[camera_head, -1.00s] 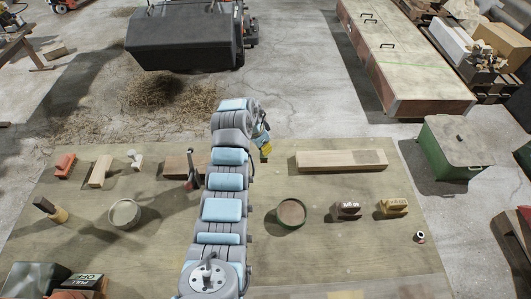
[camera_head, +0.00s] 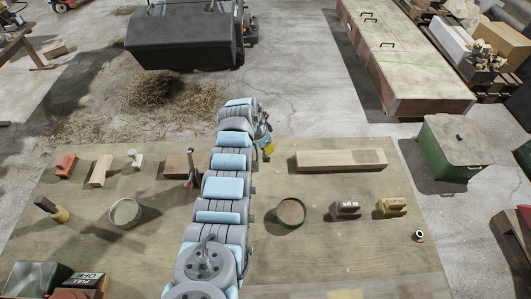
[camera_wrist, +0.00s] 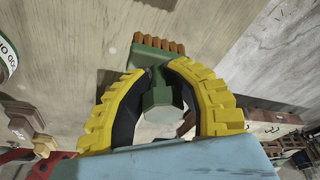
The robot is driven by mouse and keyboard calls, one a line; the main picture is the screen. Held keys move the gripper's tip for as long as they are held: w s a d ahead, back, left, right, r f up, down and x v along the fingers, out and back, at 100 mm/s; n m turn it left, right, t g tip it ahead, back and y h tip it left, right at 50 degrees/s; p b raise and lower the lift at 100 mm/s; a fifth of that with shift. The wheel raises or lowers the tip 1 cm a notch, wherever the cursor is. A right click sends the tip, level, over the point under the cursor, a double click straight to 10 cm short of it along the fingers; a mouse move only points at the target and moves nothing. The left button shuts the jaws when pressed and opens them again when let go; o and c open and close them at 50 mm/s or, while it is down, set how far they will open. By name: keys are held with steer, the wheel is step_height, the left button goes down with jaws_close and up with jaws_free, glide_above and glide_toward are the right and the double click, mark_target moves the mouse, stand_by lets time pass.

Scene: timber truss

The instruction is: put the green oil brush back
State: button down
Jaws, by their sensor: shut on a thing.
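The green oil brush (camera_wrist: 162,92) is in my gripper in the wrist view. It has a green body and a row of orange-brown bristles, which point away from my wrist. My gripper (camera_wrist: 160,72) has yellow ridged fingers with dark inner pads, shut around the brush handle. In the head view my gripper (camera_head: 267,150) shows small beyond my arm, near the board's far edge and left of the long timber; the brush cannot be made out there. A round green tin (camera_head: 290,213) with a brownish inside stands on the board right of my arm.
A long timber (camera_head: 341,160) lies at the board's back right. A brown lettered block (camera_head: 347,209), a yellow block (camera_head: 393,206) and a small cup (camera_head: 419,236) stand at right. A pale round tin (camera_head: 125,213) stands at left. A green box (camera_head: 455,150) stands beyond the board.

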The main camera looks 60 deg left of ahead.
mark_target(264, 151)
steer(key=shift+f, duration=1.55)
steer(key=shift+f+b, duration=0.15)
steer(key=shift+b, duration=0.2)
steer(key=c, duration=1)
jaws_free()
steer(key=shift+p+v, duration=0.55)
steer(key=shift+v, duration=0.65)
steer(key=shift+r, duration=0.4)
steer(key=shift+v, duration=0.9)
steer(key=b+v, duration=0.1)
steer(key=v, duration=0.6)
steer(key=shift+s+r, duration=0.15)
